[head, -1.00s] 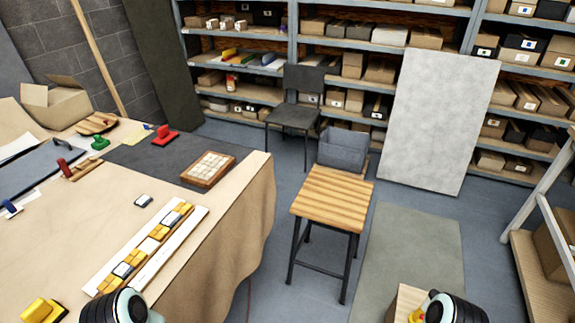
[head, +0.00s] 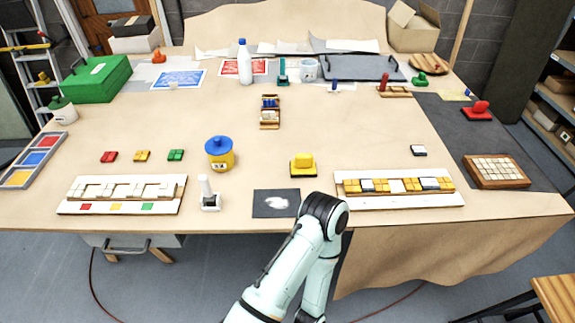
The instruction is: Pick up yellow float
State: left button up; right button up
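The yellow float (head: 302,163) rests on the table near its front edge, in the middle of the head view, with its handle facing up. It stands just behind a dark grey card with a pale mark. One of my arms rises from the bottom, its black joint in front of the table edge and short of the float. No gripper fingers show in the head view, so neither gripper can be seen on or near the float.
A dark card (head: 276,203) lies before the float. A white stand (head: 209,194) and a yellow pot with blue lid (head: 220,153) are left. A mosaic panel (head: 398,200) lies right. Bare table lies behind the float. A wooden stool (head: 556,300) is lower right.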

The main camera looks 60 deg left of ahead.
aim_at(304, 167)
jog(key=u, duration=1.9)
